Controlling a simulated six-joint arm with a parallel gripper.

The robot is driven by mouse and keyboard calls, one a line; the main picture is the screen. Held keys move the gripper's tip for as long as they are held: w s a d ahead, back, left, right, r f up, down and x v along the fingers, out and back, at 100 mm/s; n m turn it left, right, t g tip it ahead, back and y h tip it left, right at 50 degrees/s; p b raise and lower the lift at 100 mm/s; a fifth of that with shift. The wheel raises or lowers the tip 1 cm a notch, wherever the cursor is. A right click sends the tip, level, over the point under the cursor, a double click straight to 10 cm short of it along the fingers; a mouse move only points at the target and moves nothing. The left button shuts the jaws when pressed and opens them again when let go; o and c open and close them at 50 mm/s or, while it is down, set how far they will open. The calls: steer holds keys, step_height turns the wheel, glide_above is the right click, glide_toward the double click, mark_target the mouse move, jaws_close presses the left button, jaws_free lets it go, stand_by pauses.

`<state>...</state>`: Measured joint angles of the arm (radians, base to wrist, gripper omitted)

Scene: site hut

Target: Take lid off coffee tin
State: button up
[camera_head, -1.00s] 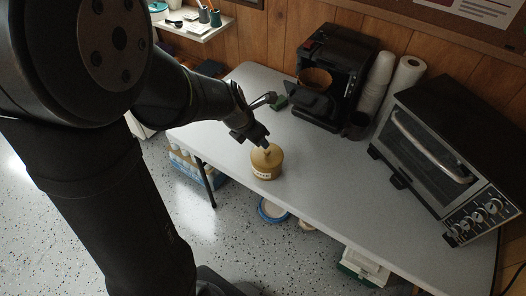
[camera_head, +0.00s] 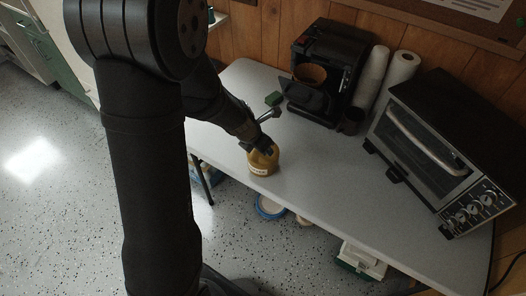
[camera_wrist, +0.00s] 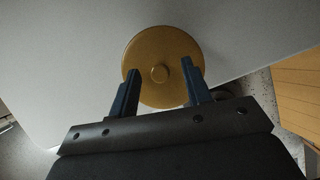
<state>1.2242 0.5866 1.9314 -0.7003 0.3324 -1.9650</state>
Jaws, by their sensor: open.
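The coffee tin (camera_head: 259,168) is a yellow-brown cylinder with a pale label, standing upright near the front edge of the table. Its round lid (camera_wrist: 160,48) shows from above in the wrist view, with a small knob (camera_wrist: 160,73) at its middle. The lid is on the tin. My gripper (camera_wrist: 163,78) is open, with its two dark blue fingers over the lid, one on each side of the knob. I cannot tell how far the fingertips are above the lid. In the head view my gripper (camera_head: 265,147) hides part of the tin's top.
The white table (camera_head: 310,170) is clear around the tin. A toaster oven (camera_head: 440,150) stands at the right. A green sponge (camera_head: 273,99) lies behind my gripper.

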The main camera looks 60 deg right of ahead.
jaws_close()
stand_by(0.3)
